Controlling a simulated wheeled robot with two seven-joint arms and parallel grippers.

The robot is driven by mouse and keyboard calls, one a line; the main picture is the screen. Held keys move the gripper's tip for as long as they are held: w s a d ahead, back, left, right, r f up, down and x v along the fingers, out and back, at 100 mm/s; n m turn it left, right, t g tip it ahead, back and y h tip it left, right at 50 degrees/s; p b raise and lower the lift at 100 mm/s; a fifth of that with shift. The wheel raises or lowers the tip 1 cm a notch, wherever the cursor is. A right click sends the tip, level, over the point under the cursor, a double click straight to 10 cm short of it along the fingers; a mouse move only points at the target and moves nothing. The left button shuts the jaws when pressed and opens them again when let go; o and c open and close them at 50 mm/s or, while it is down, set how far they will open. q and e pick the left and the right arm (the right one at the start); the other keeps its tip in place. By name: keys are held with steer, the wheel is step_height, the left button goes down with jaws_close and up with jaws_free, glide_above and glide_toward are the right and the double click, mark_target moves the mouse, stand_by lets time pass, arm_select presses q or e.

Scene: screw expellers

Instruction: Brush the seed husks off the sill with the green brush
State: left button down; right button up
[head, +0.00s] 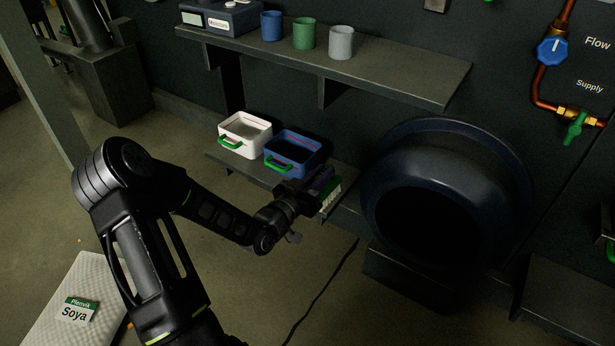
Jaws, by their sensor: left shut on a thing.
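My left gripper (309,187) is shut on the green brush (331,197), whose pale bristles show at its right side. The gripper hides part of the brush. The brush is over or at the right part of a low dark ledge (347,208), which appears to be the sill. I cannot tell whether the bristles touch it. No seed husks can be made out in this dim view. My right gripper is not in view.
A white tray (224,136) and a blue tray (307,161), both with green handles, stand on the ledge left of the brush. A large dark round housing (390,172) stands close on the right. A shelf (405,84) with several cups runs above. A Soya sack (105,285) lies lower left.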

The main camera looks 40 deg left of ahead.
arm_select(q)
steer(key=d+r+m+h, duration=0.1)
steer(key=d+r+h, duration=0.1)
steer(key=d+r, duration=0.4)
steer(key=w+d+r+m+h, duration=0.1)
steer(key=d+r+m+h, duration=0.1)
steer(key=d+r, duration=0.5)
steer(key=d, duration=0.5)
steer(key=shift+w+d+g+h, duration=0.15)
steer(key=shift+w+g+h, duration=0.15)
steer(key=shift+g+h, duration=0.1)
